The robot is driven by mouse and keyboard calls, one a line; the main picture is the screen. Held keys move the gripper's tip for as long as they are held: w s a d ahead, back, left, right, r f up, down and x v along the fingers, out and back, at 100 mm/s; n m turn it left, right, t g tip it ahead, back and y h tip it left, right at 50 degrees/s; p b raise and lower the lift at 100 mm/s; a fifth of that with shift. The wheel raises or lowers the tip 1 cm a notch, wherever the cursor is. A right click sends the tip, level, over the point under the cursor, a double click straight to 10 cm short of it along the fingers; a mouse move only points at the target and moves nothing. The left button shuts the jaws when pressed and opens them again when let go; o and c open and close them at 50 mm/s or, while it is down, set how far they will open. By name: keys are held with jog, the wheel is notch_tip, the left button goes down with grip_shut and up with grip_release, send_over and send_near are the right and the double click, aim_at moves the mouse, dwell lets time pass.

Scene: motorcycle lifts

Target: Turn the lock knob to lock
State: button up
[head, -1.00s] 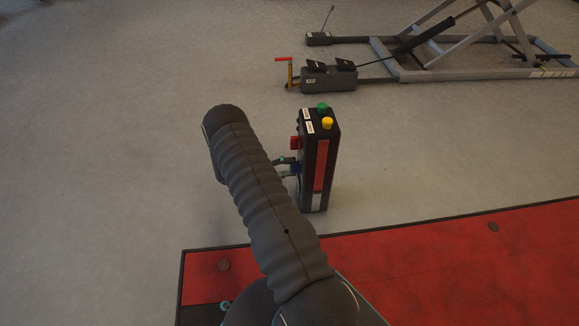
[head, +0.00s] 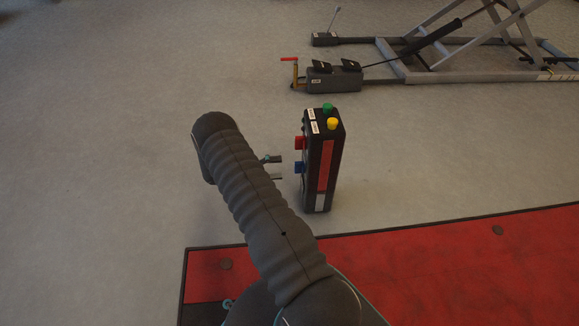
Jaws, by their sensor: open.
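A black control box (head: 337,170) with a red front panel stands upright in the middle of the head view. A red knob (head: 299,142) and a blue knob (head: 299,167) stick out from its left side, the red one above the blue one. I cannot read which is the lock knob, or how either is turned. My gripper (head: 278,168) is left of the box, at about the height of the blue knob. Its two thin fingertips are apart with nothing between them, and a gap separates them from the knob. My arm hides the rest of the gripper.
A green button (head: 327,107) and a yellow button (head: 333,124) sit on top of the box. A red mat (head: 420,265) with a dark edge lies in front. A grey motorcycle lift (head: 430,75) with a crank unit (head: 333,79) stands behind. The floor at left is clear.

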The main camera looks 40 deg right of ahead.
jog(key=v, duration=0.6)
dwell(0.5)
jog(key=s+a+f+m+y, duration=0.1)
jog(key=s+f+m+y, duration=0.1)
jog(key=s+f+m, duration=0.35)
jog(key=s+a+r+m+y, duration=0.2)
jog(key=a+r+m+y, duration=0.15)
jog(key=m, duration=0.45)
jog(key=s+a+r+m+t+y+p, duration=0.1)
jog(key=s+a+r+m+t+y, duration=0.2)
jog(key=r, duration=0.5)
jog(key=s+a+r+m+t+y+p, duration=0.1)
jog(key=s+a+r+m+y+p, duration=0.1)
jog(key=a+r+m, duration=0.55)
jog(key=s+a+r+m+t+y+p, duration=0.1)
jog(key=s+r+m+t+y, duration=0.15)
jog(key=r, duration=0.75)
jog(key=s+a+r+m+t+y+p, duration=0.1)
jog(key=s+a+r+t+p, duration=0.1)
jog(key=s+r+t, duration=0.2)
jog(key=s+a+r+m+t+y+p, duration=0.1)
jog(key=s+r+t, duration=0.3)
jog(key=s+r, duration=0.5)
notch_tip(320, 180, up, 10)
jog(key=shift+s+a+r+m+t+p, duration=0.2)
jog(key=shift+s+a+m+t+p, duration=0.15)
jog(key=shift+a+m+p, duration=0.45)
